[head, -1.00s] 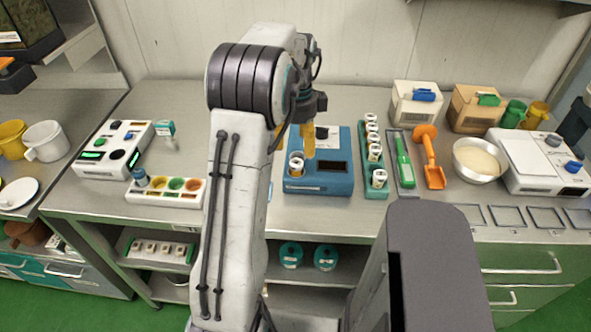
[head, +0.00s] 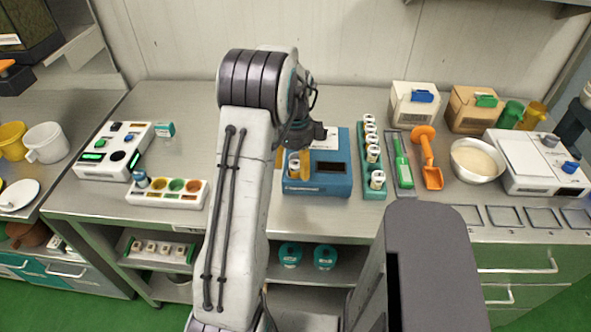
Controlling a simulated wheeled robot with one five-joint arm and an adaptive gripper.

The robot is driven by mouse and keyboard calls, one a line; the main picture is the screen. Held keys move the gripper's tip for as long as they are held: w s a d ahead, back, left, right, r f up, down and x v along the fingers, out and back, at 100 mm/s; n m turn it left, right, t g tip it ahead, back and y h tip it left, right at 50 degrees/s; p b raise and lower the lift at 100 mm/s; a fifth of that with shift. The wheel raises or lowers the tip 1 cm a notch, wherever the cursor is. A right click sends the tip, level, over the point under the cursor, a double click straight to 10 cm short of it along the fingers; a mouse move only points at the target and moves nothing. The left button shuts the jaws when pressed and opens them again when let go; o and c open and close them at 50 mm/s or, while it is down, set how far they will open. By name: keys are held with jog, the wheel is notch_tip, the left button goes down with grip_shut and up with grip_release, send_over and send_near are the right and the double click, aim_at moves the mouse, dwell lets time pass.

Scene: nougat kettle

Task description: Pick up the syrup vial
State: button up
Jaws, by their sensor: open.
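A white-topped vial (head: 294,167), which looks like the syrup vial, stands upright in the left part of the blue device (head: 318,189) on the bench. My gripper (head: 293,160) is open above the blue device. Its yellow fingers show to the left and right of the vial's top. I cannot tell whether either finger touches the vial. The vial's lower part is hidden in the device, and the arm covers part of the bench to its left.
A green rack (head: 372,191) of several similar white-topped vials stands close to the right of the device. A green tool, an orange scoop (head: 431,176) and a metal bowl (head: 478,178) lie further right. A white tray with coloured wells (head: 140,197) is at left.

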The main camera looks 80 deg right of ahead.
jog(key=shift+f, duration=0.2)
grip_shut()
dwell(0.6)
